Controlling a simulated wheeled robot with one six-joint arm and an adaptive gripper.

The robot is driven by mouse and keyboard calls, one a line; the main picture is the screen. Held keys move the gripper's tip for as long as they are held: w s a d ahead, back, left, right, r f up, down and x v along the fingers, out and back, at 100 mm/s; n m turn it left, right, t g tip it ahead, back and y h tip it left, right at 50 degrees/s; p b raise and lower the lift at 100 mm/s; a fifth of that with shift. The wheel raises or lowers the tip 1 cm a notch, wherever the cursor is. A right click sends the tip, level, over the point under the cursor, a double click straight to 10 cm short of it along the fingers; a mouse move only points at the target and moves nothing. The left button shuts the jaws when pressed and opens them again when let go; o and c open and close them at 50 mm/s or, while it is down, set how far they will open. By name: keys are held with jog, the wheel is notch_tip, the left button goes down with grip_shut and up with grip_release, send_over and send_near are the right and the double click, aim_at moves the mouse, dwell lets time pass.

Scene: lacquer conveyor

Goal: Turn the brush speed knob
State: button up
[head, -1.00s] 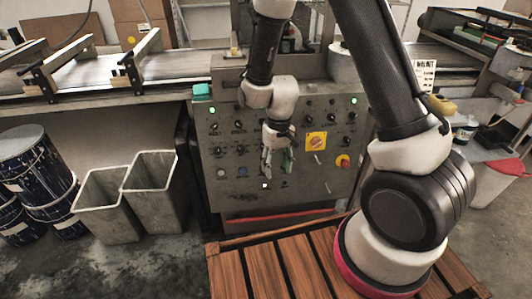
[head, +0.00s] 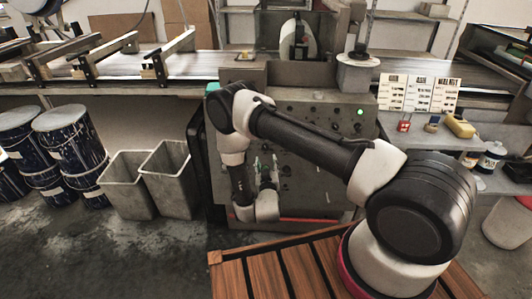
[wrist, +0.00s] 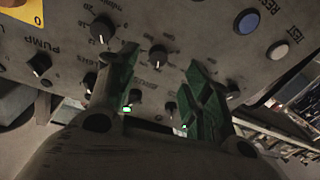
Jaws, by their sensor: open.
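The control panel (head: 318,135) stands in front of me, largely covered by my arm in the head view. In the wrist view the panel is tilted and carries several black knobs. I cannot read which label is the brush speed one. My gripper (wrist: 160,85) is open, with green-lined fingers apart and nothing held. In the head view my gripper (head: 266,168) is low before the panel, fingers pointing up. Contact with a knob cannot be told.
A blue button (wrist: 247,20) and a pale button (wrist: 277,50) sit at the right in the wrist view. A yellow plate (wrist: 10,12) is at its upper left. Grey bins (head: 128,183) stand left of the panel; a conveyor (head: 110,66) runs behind.

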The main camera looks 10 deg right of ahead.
aim_at(266, 151)
jog(key=x, duration=0.5)
jog(key=r+x, duration=0.1)
jog(key=x, duration=0.1)
jog(key=shift+w, duration=0.45)
jog(key=shift+c, duration=0.2)
jog(key=c, duration=1)
